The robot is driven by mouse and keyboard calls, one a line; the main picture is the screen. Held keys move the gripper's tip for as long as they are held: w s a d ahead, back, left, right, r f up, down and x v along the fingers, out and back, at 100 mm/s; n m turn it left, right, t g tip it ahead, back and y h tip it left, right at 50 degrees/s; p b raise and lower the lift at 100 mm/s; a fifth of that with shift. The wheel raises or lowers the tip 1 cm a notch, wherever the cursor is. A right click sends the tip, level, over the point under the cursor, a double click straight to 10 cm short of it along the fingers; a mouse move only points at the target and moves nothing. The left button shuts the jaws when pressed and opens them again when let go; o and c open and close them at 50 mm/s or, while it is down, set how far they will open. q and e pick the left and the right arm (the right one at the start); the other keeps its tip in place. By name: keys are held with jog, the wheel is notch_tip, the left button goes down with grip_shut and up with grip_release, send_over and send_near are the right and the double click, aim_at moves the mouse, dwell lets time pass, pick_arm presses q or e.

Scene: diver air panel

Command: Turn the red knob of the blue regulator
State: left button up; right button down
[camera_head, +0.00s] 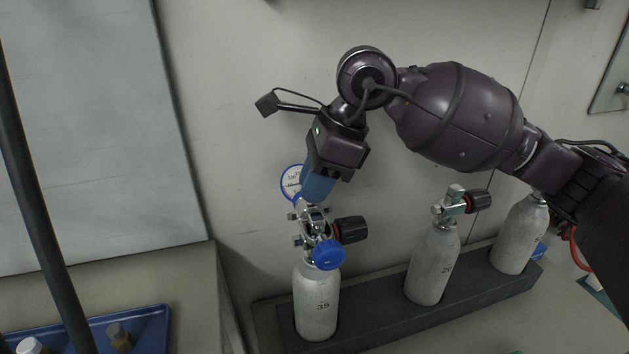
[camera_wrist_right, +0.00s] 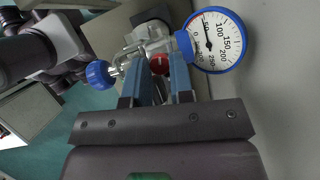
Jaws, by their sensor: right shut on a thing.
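The regulator (camera_head: 316,222), chrome with a blue round cap (camera_head: 328,254) and a blue-rimmed gauge (camera_head: 291,182), sits on top of the grey cylinder marked 39 (camera_head: 317,300). In the right wrist view, the red knob (camera_wrist_right: 160,65) shows between the blue fingertips of my right gripper (camera_wrist_right: 160,76), which is shut on it. The blue cap (camera_wrist_right: 100,74) is left of the fingers and the gauge (camera_wrist_right: 216,40) is to their right. In the head view, my right gripper (camera_head: 317,190) points down at the regulator and hides the red knob. My left gripper is out of view.
Two more grey cylinders (camera_head: 432,264) (camera_head: 519,236) stand to the right in the dark rack (camera_head: 385,318). A black valve handwheel (camera_head: 350,229) sticks out right of the regulator. A blue tray (camera_head: 150,325) lies at lower left. The wall is close behind.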

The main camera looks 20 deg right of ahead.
jog(key=n+g, duration=0.1)
jog(key=n, duration=0.1)
jog(key=shift+w+f+n, duration=0.1)
jog(key=shift+w+n, duration=0.05)
jog(key=shift+n, duration=0.25)
jog(key=shift+n+g+b, duration=0.4)
jog(key=shift+n+g, duration=0.1)
jog(key=shift+n, duration=0.6)
jog(key=shift+w+n+g, duration=0.1)
jog(key=shift+n+g, duration=0.3)
jog(key=shift+n, duration=0.5)
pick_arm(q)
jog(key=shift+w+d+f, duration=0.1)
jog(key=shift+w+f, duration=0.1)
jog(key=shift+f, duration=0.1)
pick_arm(e)
jog(key=shift+h, duration=0.3)
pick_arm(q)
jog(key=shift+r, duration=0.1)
pick_arm(e)
jog(key=shift+n, duration=0.3)
jog(key=c, duration=1)
grip_release()
